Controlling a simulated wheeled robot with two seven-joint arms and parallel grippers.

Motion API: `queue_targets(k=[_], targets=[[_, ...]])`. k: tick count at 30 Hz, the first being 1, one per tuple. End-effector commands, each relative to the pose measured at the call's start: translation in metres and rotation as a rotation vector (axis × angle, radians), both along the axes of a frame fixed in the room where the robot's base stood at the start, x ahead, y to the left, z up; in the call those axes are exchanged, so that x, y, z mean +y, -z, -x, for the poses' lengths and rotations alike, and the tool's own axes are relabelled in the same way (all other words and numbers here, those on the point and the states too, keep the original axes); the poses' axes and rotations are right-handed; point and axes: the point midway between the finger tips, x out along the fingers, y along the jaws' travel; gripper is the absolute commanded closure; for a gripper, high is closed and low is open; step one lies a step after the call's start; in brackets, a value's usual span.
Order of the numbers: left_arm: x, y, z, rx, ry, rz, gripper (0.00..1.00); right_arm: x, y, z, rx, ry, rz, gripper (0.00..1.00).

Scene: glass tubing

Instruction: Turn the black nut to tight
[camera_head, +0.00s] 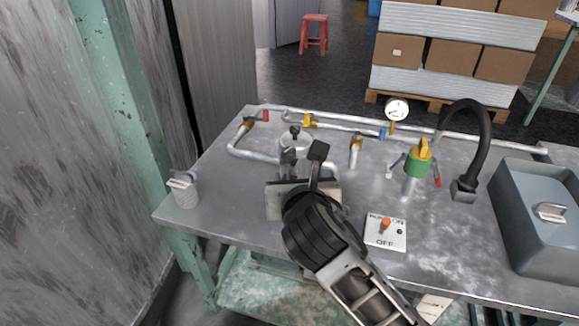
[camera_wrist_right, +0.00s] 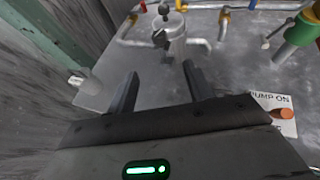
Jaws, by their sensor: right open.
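A dark, nut-like part (camera_wrist_right: 161,39) shows on the near side of a grey metal cylinder (camera_wrist_right: 178,48) in the right wrist view. I take it for the black nut, but it is small and its tightness cannot be told. The cylinder also shows in the head view (camera_head: 303,140), with a black fitting (camera_head: 295,131) on top. My right gripper (camera_head: 303,155) is open in front of the cylinder and partly hides it. In the right wrist view its two fingers (camera_wrist_right: 160,73) are apart, with bare tabletop between them; the dark part lies beyond the tips. My left gripper is not in view.
Metal pipes with coloured valves and a gauge (camera_head: 397,108) run behind the cylinder. A pump switch plate (camera_head: 386,240) lies right of my right gripper. A cup (camera_head: 186,193) stands left.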

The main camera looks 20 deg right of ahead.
Motion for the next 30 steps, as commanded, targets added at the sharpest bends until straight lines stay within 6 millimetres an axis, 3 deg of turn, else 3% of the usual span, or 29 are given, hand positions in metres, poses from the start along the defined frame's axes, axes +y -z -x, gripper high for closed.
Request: queue_targets(k=[18, 24, 30], targets=[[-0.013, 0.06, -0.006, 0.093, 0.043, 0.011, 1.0, -0.023, 0.049, -0.109, 0.002, 0.0, -0.006, 0.48], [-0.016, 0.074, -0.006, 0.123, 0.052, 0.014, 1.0, -0.028, 0.058, -0.132, 0.002, 0.001, -0.005, 0.48], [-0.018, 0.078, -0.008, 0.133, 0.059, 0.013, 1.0, -0.029, 0.059, -0.139, 0.001, -0.001, -0.005, 0.48]])
